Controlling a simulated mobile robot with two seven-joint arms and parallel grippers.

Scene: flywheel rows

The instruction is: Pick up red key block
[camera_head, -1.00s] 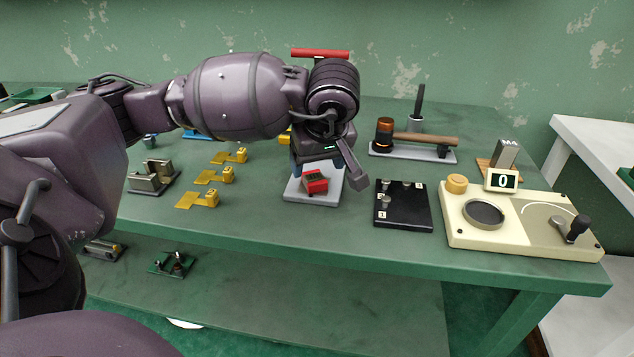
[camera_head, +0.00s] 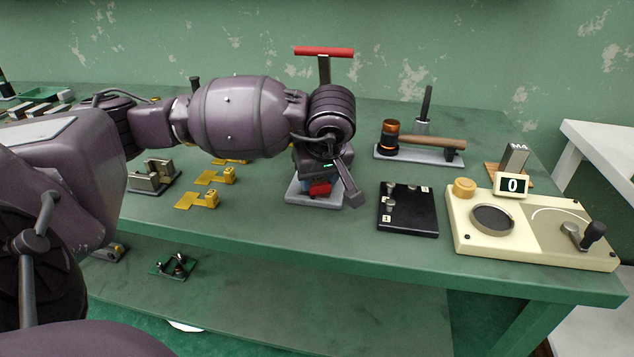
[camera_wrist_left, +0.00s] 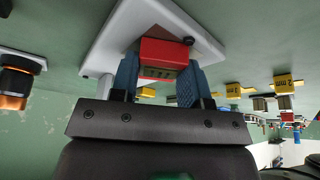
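The red key block (camera_head: 320,188) sits over a light grey plate (camera_head: 326,201) near the middle of the table. In the left wrist view the red key block (camera_wrist_left: 165,53) shows a red top and a dark marked face. My left gripper (camera_head: 318,186) points down at it. In the left wrist view its blue fingers (camera_wrist_left: 162,70) stand apart, one on either side of the block. I cannot tell whether they touch it. In the head view my wrist hides part of the block. My right gripper is in neither view.
A black board (camera_head: 408,209) and a cream device reading 0 (camera_head: 530,230) lie to the right. A hammer (camera_head: 425,140) rests behind them. Yellow pieces (camera_head: 200,200) lie to the left. A red T-handle (camera_head: 324,51) stands behind my wrist.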

